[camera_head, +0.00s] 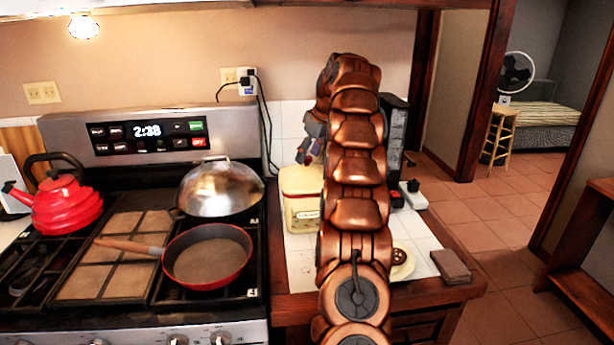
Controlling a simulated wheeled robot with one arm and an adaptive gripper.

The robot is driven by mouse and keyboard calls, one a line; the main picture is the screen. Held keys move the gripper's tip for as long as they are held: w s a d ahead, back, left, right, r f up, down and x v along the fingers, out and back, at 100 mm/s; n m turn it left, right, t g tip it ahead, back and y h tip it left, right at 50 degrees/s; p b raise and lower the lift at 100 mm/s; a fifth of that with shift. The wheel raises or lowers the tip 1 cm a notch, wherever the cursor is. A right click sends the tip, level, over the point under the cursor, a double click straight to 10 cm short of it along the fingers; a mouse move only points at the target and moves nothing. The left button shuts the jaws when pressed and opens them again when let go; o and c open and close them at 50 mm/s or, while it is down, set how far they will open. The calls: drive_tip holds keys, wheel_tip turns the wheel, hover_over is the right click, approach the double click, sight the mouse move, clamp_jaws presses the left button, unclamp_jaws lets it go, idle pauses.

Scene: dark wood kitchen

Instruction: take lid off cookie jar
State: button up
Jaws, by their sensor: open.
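The cookie jar (303,214) is a cream, box-shaped jar on the white tiled counter, just right of the stove. Its pale yellow lid (301,180) sits on top of it. My copper-coloured arm rises in front and hides the jar's right side. My gripper (304,158) hangs above the lid, at the left of the arm, with its fingers pointing down. It is open and holds nothing that I can see. Whether the fingertips touch the lid is hard to tell.
A red pan (207,257) and a metal wok with a domed lid (221,190) stand on the stove, with a red kettle (66,203) at left. A plate with a cookie (401,262) and brown coasters (451,266) lie right of my arm. A dark appliance (396,125) stands behind it.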

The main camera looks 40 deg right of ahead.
drive_tip(key=shift+x, duration=1)
clamp_jaws()
